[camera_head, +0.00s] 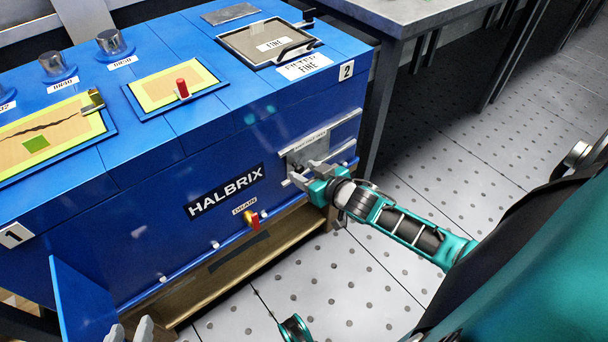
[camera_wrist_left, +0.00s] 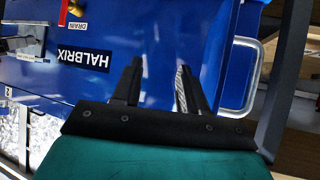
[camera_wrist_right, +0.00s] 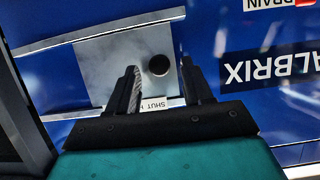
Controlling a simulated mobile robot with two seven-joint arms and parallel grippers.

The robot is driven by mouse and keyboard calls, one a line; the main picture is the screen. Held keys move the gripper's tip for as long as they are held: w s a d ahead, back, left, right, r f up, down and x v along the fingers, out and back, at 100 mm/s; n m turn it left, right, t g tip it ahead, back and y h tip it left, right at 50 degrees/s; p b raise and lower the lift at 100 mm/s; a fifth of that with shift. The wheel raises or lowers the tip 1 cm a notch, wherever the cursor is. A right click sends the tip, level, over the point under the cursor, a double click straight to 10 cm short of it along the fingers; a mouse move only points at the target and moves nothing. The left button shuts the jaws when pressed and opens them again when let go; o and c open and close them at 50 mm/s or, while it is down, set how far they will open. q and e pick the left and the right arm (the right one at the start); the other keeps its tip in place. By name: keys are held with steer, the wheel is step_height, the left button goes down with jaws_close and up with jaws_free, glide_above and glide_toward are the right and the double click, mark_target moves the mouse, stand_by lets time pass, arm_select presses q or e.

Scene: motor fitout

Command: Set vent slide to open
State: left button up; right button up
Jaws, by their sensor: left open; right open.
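The vent slide (camera_wrist_right: 110,62) is a bare metal plate between two rails on the blue machine's front. It also shows in the head view (camera_head: 312,146), partly behind my right gripper (camera_head: 300,174). A dark round spot, knob or hole I cannot tell, lies on the plate between the right fingertips in the right wrist view. A label (camera_wrist_right: 157,103) beginning "SHUT" shows upside down there, partly covered by a finger. My right gripper is open at the plate; contact is unclear. My left gripper (camera_wrist_left: 158,75) is open and empty, low before the machine; its fingertips show at the head view's bottom edge.
The HALBRIX plate (camera_head: 225,191) and a red-and-yellow drain handle (camera_head: 252,218) are left of the slide. A blue panel (camera_head: 82,300) juts out at lower left. A grey table (camera_head: 420,12) stands right of the machine. The floor in front is clear.

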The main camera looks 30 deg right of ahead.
steer(key=shift+w+f, duration=0.2)
steer(key=shift+w, duration=0.35)
steer(key=shift+c, duration=0.5)
jaws_close()
